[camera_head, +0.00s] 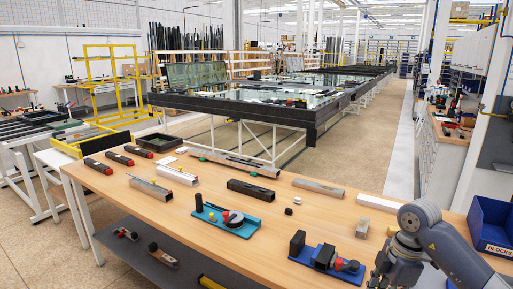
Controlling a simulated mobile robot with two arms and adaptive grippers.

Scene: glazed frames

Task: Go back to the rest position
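My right gripper (379,283) is at the bottom edge of the head view. Its grey arm comes in from the right and bends down over the front right of the wooden table (300,228). The fingers are mostly cut off by the frame edge, so I cannot tell whether they are open or hold anything. My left arm and gripper are not in view.
A blue holder with black blocks (326,262) lies just left of my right gripper. A blue bin (490,225) labelled BLOCKS stands right of my arm. A teal fixture (226,219) and several profile pieces lie across the table. The floor aisle (375,140) behind looks clear.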

